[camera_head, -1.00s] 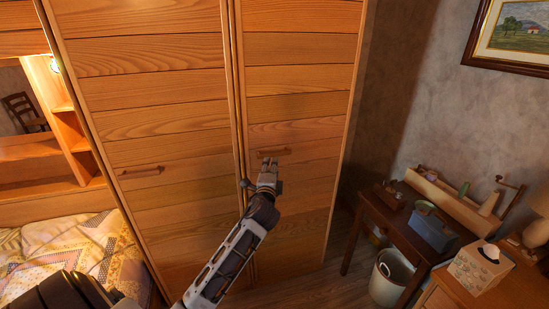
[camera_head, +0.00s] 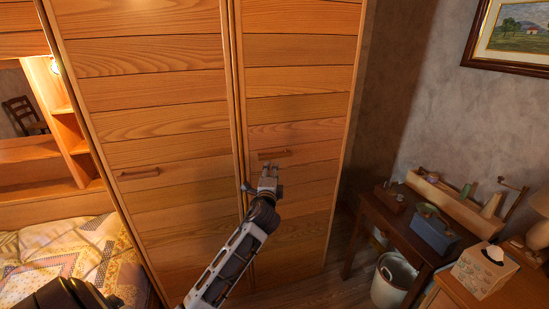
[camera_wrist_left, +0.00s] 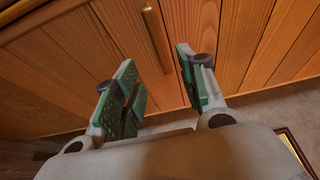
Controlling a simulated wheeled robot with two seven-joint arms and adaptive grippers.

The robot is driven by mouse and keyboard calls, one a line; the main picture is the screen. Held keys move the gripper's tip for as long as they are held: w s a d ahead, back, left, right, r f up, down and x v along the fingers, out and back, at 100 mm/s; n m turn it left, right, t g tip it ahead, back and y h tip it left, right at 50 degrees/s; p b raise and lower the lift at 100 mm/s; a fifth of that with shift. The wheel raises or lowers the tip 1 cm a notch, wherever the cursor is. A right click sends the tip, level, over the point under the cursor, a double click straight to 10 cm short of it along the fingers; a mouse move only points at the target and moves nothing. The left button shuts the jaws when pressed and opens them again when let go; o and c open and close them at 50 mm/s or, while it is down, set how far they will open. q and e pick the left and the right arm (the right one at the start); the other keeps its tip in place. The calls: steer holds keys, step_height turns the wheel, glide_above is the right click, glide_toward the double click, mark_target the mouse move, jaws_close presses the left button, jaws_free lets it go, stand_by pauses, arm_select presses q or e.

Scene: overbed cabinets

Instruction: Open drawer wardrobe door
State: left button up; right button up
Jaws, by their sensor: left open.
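The wooden wardrobe has two tall plank doors, a left door (camera_head: 150,100) and a right door (camera_head: 300,80). Both look closed, with a narrow dark seam between them. The left door has a short horizontal wooden handle (camera_head: 139,174); the right door has a similar handle (camera_head: 274,154). My left gripper (camera_head: 268,168) is open and empty, just below the right door's handle. In the left wrist view the handle (camera_wrist_left: 153,35) lies ahead, in line with the gap between the two green-padded fingers (camera_wrist_left: 156,72). It is not gripped. My right gripper is not in view.
A bed with a patchwork cover (camera_head: 75,255) is at the left. At the right are a dark side table (camera_head: 375,222) with a blue box (camera_head: 436,232), a white bin (camera_head: 392,280) and a tissue box (camera_head: 484,269). Some floor is clear before the right door.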

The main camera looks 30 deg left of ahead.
mark_target(274, 157)
arm_select(q)
steer(key=x, duration=0.7)
steer(key=shift+w+a, duration=0.2)
steer(key=shift+w, duration=0.1)
steer(key=shift+x, duration=2.35)
steer(key=shift+w+a, duration=0.1)
steer(key=shift+w, duration=0.15)
jaws_close()
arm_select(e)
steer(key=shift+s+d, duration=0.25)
